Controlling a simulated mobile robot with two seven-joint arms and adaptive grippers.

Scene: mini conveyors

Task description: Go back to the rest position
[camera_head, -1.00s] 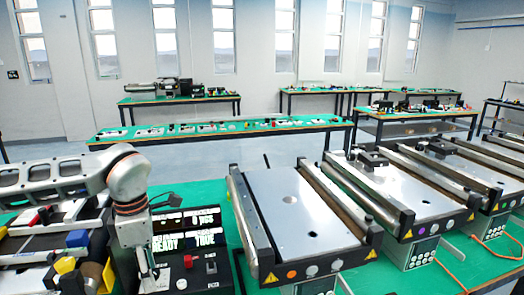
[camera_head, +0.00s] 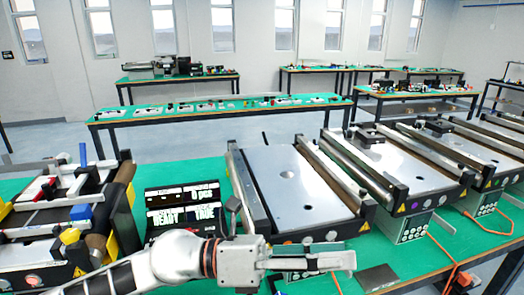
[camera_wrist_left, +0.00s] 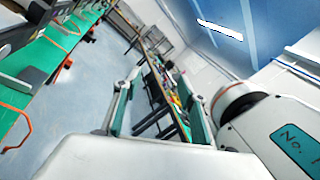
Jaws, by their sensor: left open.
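My left arm enters the head view from the lower left, and its gripper (camera_head: 345,261) points to the right across the front of the picture. It hangs in front of the nearest mini conveyor (camera_head: 292,180), seen side-on, and holds nothing. In the left wrist view the two fingers (camera_wrist_left: 160,92) stand apart with a clear gap between them, and only distant floor and tables show beyond. My right gripper is in neither view.
A display box (camera_head: 185,207) reading READY and TRUE stands behind my forearm. A machine with coloured blocks (camera_head: 70,215) is at left. More conveyors (camera_head: 400,180) stand at right. A dark flat plate (camera_head: 378,278) and an orange cable (camera_head: 432,262) lie near the table's front edge.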

